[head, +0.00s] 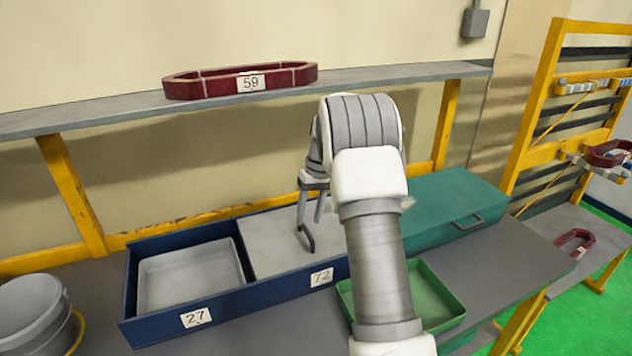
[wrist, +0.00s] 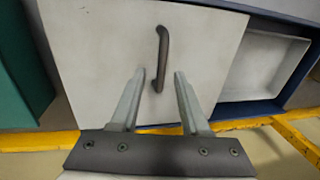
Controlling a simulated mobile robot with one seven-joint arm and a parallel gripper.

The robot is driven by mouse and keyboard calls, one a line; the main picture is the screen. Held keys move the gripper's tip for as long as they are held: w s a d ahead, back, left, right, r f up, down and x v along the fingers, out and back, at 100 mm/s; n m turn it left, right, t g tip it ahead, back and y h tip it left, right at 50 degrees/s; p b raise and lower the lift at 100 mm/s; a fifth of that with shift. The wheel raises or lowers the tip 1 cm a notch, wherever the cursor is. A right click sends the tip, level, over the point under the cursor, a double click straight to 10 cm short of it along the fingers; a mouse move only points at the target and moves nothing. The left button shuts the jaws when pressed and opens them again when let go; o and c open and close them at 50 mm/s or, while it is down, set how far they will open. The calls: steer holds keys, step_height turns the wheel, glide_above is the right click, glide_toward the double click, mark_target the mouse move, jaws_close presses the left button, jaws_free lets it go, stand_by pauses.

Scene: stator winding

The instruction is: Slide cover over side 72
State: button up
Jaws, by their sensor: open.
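The blue box (head: 250,303) has two sides, labelled 27 and 72. The flat light-grey cover (head: 270,243) lies over the side labelled 72 (head: 321,277). The side labelled 27 is uncovered and shows a grey, empty-looking interior (head: 190,275). The cover has a dark bar handle (head: 309,243), also seen in the wrist view (wrist: 162,40). My gripper (head: 311,222) is over the cover at the handle. In the wrist view my gripper (wrist: 159,73) is open, with the near end of the handle between its fingers and a gap on each side.
A teal box (head: 445,205) stands right of the blue box. A green tray (head: 440,285) sits in front, partly behind my arm. A grey bucket (head: 30,315) is at the left. A dark red ring marked 59 (head: 240,82) lies on the shelf above.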

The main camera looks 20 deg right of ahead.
steer(key=d+r+p, duration=0.1)
steer(key=d+r, duration=0.2)
steer(key=r, duration=1.2)
steer(key=s+a+r+t+h, duration=0.1)
steer(key=s+a+r, duration=0.45)
steer(key=s, duration=0.25)
steer(key=s+a+r+t+h, duration=0.1)
steer(key=s+a+r+t, duration=0.1)
steer(key=s+a+r, duration=0.4)
steer(key=s+a+f+t, duration=0.1)
steer(key=s+a+f, duration=0.2)
steer(key=s, duration=0.6)
steer(key=s+a+f+t, duration=0.1)
steer(key=s+a+f, duration=0.2)
steer(key=s+f, duration=0.3)
steer(key=s, duration=0.3)
steer(key=shift+s+a+t, duration=0.3)
steer(key=shift+s, duration=0.1)
